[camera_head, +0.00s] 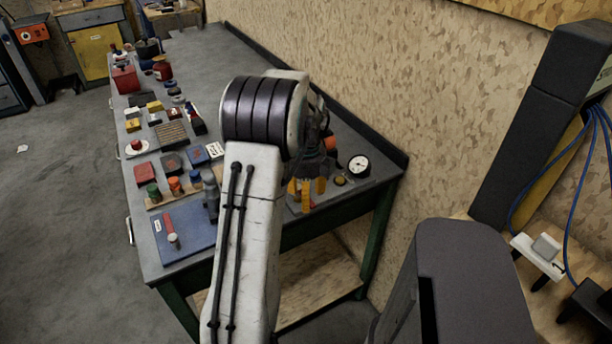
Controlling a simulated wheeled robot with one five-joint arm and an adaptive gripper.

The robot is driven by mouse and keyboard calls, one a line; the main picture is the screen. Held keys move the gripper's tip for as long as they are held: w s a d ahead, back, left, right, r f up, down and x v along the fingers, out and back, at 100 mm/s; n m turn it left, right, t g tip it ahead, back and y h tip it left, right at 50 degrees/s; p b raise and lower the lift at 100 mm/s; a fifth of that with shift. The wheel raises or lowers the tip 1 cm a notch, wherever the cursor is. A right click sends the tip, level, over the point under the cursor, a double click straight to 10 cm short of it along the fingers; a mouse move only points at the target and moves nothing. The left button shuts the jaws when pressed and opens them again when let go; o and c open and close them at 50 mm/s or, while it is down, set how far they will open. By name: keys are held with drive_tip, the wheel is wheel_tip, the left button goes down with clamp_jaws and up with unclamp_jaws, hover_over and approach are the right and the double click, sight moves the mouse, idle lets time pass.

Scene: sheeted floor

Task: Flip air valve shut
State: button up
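A blue plate (190,238) lies at the near left corner of the workbench and carries a red lever (168,222) with a pale round end. It looks like a valve handle, but I cannot tell for sure which fitting is the air valve. A round white-faced gauge (359,165) sits at the bench's right end, beside a small yellow-topped knob (340,181). My gripper (306,188) is mostly hidden behind my white arm. It hangs over the bench's right end, left of the gauge. Yellow-orange pieces show beneath it; whether they are its fingertips, and any contact, is unclear.
The workbench (222,75) holds several small blocks, boxes and knobs along its left side, including a red box (126,78). Its far right surface is clear. A camouflage-patterned wall runs along the right. Open floor (65,200) lies to the left.

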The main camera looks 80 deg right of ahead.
wheel_tip(320, 180, up, 11)
drive_tip(key=shift+f, duration=0.15)
idle(0.4)
idle(0.7)
